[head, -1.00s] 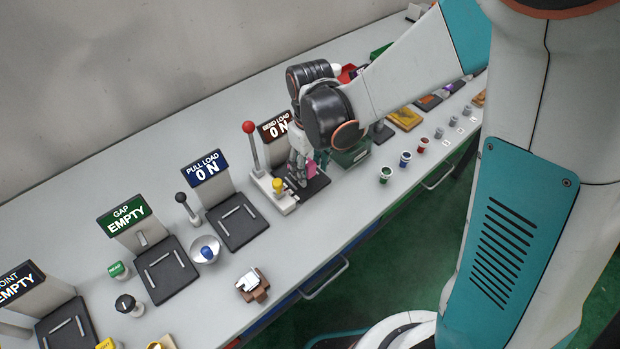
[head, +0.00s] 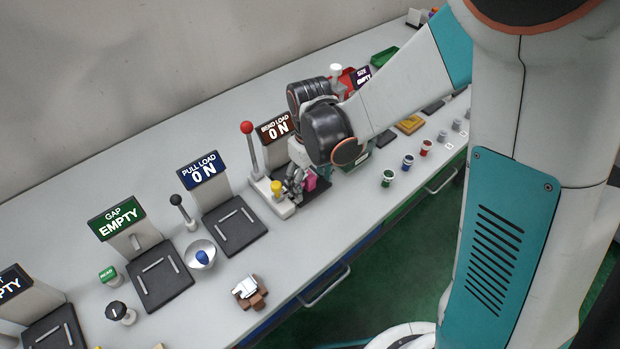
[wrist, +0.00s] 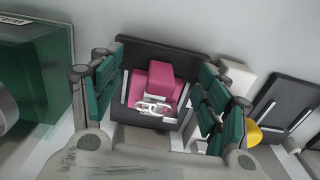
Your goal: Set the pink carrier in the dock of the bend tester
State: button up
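The pink carrier (wrist: 158,80) sits on the dark dock plate of the bend tester (wrist: 150,50), between its two light rails, in the wrist view. A pale, chain-like piece (wrist: 153,106) lies at its near side. My gripper (wrist: 162,68) is open, with one green-padded finger on each side of the carrier and visible gaps between. In the head view the carrier (head: 310,182) shows as a small pink patch beside my gripper (head: 297,180), at the station whose sign (head: 274,128) reads BEND LOAD ON. My wrist hides part of the dock.
A red-knobbed lever (head: 248,140) and a yellow knob (head: 277,188) stand left of the dock. A green box (wrist: 35,75) is close at left in the wrist view. The PULL LOAD dock (head: 236,226) is empty.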

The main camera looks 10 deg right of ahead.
aim_at(310, 177)
notch_tip(310, 177, up, 12)
jog(key=p, duration=0.3)
jog(key=shift+r+p, duration=0.15)
jog(key=shift+p, duration=0.25)
